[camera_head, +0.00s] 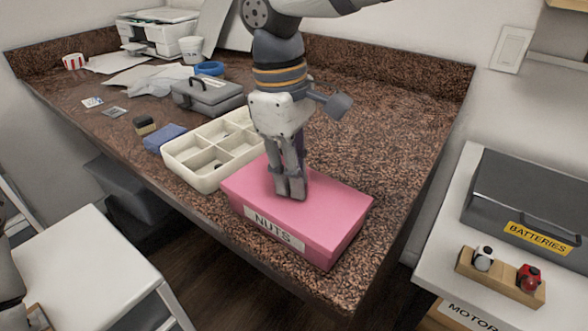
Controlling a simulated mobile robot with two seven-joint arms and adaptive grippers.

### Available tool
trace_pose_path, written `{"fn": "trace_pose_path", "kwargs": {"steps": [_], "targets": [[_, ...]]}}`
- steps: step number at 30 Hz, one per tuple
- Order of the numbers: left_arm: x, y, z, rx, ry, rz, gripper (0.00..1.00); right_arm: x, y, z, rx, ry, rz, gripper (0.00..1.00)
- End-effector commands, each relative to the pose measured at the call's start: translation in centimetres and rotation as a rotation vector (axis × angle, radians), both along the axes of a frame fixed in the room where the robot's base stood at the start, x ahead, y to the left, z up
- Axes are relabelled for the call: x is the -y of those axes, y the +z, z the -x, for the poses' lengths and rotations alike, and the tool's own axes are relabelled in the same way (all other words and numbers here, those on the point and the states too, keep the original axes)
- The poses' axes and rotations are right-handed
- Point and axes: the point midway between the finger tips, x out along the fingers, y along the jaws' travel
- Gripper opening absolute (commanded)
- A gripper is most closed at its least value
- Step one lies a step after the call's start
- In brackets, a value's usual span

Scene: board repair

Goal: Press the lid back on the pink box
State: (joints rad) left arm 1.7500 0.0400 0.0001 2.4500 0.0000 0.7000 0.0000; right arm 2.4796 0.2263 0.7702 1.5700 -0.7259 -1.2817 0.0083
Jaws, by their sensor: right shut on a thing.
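The pink box (331,246), with a white NUTS label on its front, sits near the front edge of the granite counter. Its pink lid (335,201) lies over the top and looks about level; I cannot tell whether it is fully seated. My right gripper (290,190) points straight down at the middle of the lid. Its fingers are shut, with their tips at the lid's top surface. What they grip is hidden behind them. A grey part of my left arm shows at the left edge, but its gripper is out of view.
A cream divided tray (186,158) stands close behind and left of the box. A blue sponge-like block (165,138) and a grey toolbox (207,97) lie beyond. The counter (400,122) right of the box is clear. A grey BATTERIES case (530,195) is on the right-hand table.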

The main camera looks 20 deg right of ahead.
Motion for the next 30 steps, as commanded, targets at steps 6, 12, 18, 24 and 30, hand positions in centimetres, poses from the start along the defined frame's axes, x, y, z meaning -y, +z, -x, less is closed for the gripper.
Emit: {"fn": "trace_pose_path", "kwargs": {"steps": [6, 12, 18, 24, 30], "targets": [[0.00, 0.00, 0.00, 0.000, 0.000, 0.000, 0.38, 0.01, -0.34, 0.02, -0.001, 0.000, 0.001, 0.00], [0.00, 0.00, 0.00, 0.000, 0.000, 0.000, 0.38, 0.01, -0.63, 0.04, -0.001, 0.000, 0.001, 0.00], [0.00, 0.00, 0.00, 0.000, 0.000, 0.000, 0.38, 0.01, -0.71, 0.03, -0.001, 0.000, 0.001, 0.41], [0.00, 0.00, 0.00, 0.000, 0.000, 0.000, 0.38, 0.01, -0.70, 0.03, -0.001, 0.000, 0.001, 0.41], [0.00, 0.00, 0.00, 0.000, 0.000, 0.000, 0.38, 0.01, -0.70, 0.03, 0.000, 0.000, 0.000, 0.61]]}}
